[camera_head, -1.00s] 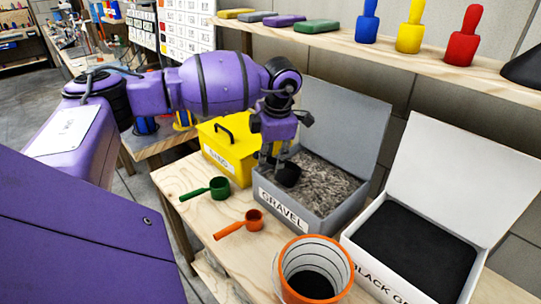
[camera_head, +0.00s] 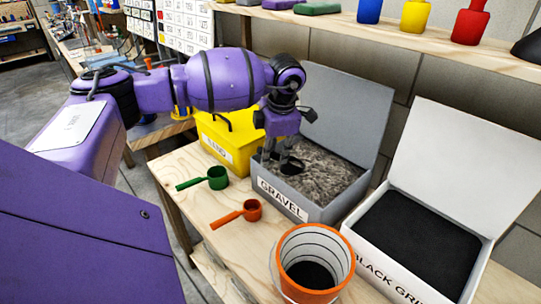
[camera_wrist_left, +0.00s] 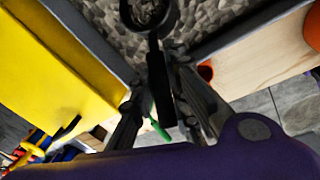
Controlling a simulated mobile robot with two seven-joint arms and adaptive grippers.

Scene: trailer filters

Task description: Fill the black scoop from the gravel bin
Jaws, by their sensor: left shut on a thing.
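The grey gravel bin (camera_head: 283,201) stands open on the wooden table, with its lid up at the back and grey gravel (camera_head: 325,180) inside. My left gripper (camera_head: 280,160) is over the bin's left part. It is shut on the handle of the black scoop (camera_head: 291,167), which is at the gravel. In the left wrist view the scoop's handle (camera_wrist_left: 160,85) runs between the fingers, and its round cup (camera_wrist_left: 150,14) shows at the top edge against the gravel. The cup shows gravel-like grey inside, but I cannot tell how full it is. My right gripper is not in view.
A yellow bin (camera_head: 228,146) stands left of the gravel bin. A white black-grit bin (camera_head: 365,268) stands right. A green scoop (camera_head: 216,178), an orange scoop (camera_head: 252,211) and an orange-rimmed bucket (camera_head: 313,285) are in front. A shelf (camera_head: 400,45) runs above.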

